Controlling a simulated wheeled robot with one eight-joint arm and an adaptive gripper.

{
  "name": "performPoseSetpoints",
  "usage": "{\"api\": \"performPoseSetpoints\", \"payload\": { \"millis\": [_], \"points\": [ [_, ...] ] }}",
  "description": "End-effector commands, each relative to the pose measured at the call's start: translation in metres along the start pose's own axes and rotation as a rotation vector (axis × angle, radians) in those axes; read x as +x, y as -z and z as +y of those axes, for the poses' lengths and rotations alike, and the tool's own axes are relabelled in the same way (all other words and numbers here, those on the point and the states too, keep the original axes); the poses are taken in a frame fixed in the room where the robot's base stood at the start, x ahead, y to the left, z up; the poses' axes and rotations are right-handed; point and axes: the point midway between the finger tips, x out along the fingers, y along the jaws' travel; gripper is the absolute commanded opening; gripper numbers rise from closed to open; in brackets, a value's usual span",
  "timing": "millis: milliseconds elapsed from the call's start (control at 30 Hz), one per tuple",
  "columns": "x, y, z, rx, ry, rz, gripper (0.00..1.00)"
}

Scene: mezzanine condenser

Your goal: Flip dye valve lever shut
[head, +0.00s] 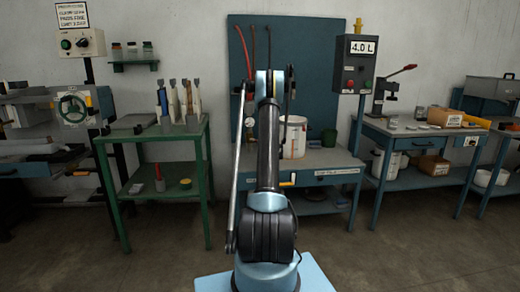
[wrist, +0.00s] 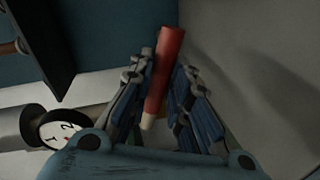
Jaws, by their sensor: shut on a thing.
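The dye valve lever appears in the wrist view as a red handle (wrist: 165,70) with a pale lower end. It stands slightly tilted between the two fingers of my gripper (wrist: 162,76), which are shut on it. In the head view my arm reaches away toward the blue back panel (head: 315,75). There my arm hides the lever and most of my gripper.
A white dial gauge (wrist: 62,130) with a pipe sits at the left in the wrist view. In the head view, a white bucket (head: 293,137) stands right of my arm on the blue bench (head: 335,160). A control box reading 4.0 L (head: 356,65) hangs above.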

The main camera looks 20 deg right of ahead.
Motion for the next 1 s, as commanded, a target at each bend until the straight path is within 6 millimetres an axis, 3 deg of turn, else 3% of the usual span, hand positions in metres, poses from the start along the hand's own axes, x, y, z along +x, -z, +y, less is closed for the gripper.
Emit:
{"api": "performPoseSetpoints", "payload": {
  "millis": [433,1000],
  "points": [
    [-0.004,0.009,0.016,-0.265,0.005,-0.045,0.0],
    [-0.004,0.013,0.018,-0.32,0.007,-0.052,0.0]
  ]
}}
